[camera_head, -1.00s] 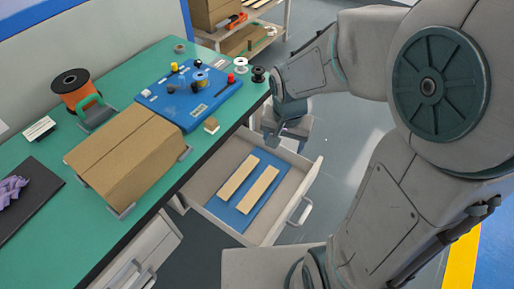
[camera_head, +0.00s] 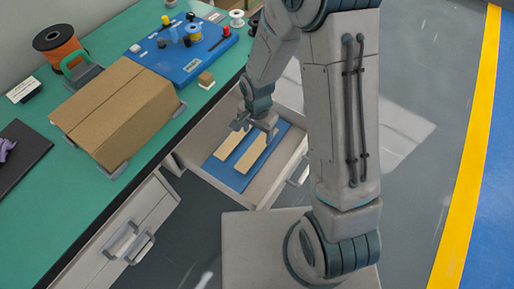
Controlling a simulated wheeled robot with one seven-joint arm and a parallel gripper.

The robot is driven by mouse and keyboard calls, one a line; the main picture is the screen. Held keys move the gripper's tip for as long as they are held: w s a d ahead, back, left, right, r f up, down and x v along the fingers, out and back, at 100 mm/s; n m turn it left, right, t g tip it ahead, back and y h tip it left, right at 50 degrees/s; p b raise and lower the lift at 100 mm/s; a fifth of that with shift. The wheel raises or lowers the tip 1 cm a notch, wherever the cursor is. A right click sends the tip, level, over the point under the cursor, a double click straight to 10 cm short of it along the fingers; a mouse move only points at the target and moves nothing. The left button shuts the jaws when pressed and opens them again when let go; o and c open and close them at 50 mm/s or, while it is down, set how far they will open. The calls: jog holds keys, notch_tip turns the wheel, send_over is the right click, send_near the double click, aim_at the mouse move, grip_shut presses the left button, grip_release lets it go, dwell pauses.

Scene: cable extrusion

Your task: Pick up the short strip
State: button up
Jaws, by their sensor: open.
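Two pale wooden strips lie side by side on a blue mat (camera_head: 227,178) in the open drawer. They are the left strip (camera_head: 227,149) and the right strip (camera_head: 251,156). They look close in length, so I cannot tell surely which is the short one. My gripper (camera_head: 255,126) is open and points down over the drawer, near the far ends of both strips. It covers part of those ends. It looks empty, and its height above the strips is hard to judge.
The drawer wall (camera_head: 275,183) surrounds the mat, with a handle at right. A cardboard box (camera_head: 118,110), an orange spool (camera_head: 58,43) and a blue board (camera_head: 193,65) with small parts sit on the green bench (camera_head: 30,110). A closed drawer is below it.

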aim_at(257, 148)
jog(key=shift+f+b, duration=0.35)
jog(key=shift+f, duration=3.05)
jog(key=c, duration=0.9)
